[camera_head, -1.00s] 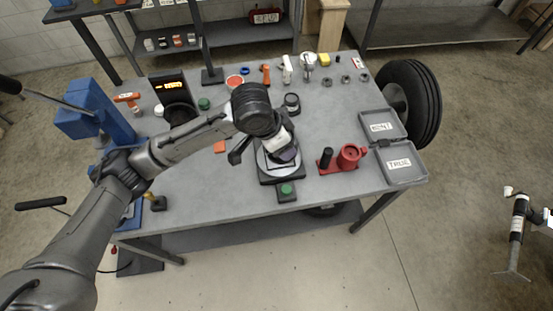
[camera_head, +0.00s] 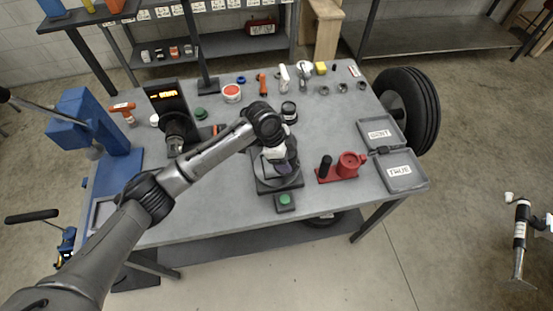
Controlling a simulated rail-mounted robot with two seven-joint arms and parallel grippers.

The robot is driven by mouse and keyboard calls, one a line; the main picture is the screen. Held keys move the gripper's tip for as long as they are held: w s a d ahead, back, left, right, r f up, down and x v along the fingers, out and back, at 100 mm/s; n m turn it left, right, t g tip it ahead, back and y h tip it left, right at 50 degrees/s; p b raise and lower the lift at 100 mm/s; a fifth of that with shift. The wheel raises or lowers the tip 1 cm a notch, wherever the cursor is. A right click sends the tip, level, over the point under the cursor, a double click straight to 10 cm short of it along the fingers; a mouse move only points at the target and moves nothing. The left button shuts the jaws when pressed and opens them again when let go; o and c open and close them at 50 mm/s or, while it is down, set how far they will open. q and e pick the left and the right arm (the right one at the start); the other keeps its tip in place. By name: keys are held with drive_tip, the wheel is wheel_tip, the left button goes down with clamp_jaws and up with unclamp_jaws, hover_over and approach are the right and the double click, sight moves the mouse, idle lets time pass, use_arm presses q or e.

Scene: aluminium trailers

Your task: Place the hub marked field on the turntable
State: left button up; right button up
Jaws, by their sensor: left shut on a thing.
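The turntable (camera_head: 262,187) stands near the middle of the bench, with a pale round top on a dark square base and a green button (camera_head: 285,201) in front. My left gripper (camera_head: 279,162) is directly over its top, shut on a small dark part that appears to be the hub (camera_head: 284,171). The gripper and wrist hide most of this part, and no marking on it can be read. I cannot tell whether it touches the turntable top. My right gripper is not in view.
A red fixture (camera_head: 350,164) and an open grey case (camera_head: 402,181) labelled TRUE and BENT stand to the right. A dark cylinder (camera_head: 288,110) is close behind my wrist. A blue press (camera_head: 90,125) and a lit display (camera_head: 165,91) are left. Small items line the back.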

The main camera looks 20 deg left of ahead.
use_arm(q)
drive_tip(key=w+a+f, duration=0.1)
drive_tip(key=w+a, duration=0.1)
drive_tip(key=a+f, duration=0.1)
drive_tip(key=a, duration=0.1)
drive_tip(key=shift+w+f, duration=0.35)
drive_tip(key=shift+w, duration=0.05)
drive_tip(key=shift+f+b, duration=0.45)
drive_tip(key=shift+f, duration=1.55)
drive_tip(key=shift+f, duration=0.1)
drive_tip(key=o, duration=1)
drive_tip(key=shift+f, duration=0.2)
drive_tip(key=shift+c, duration=0.2)
drive_tip(key=o, duration=0.5)
drive_tip(key=shift+a, duration=0.1)
drive_tip(key=shift+c, duration=0.2)
drive_tip(key=shift+r, duration=0.1)
drive_tip(key=p+v, duration=0.1)
drive_tip(key=v, duration=1.1)
drive_tip(key=shift+r, duration=0.15)
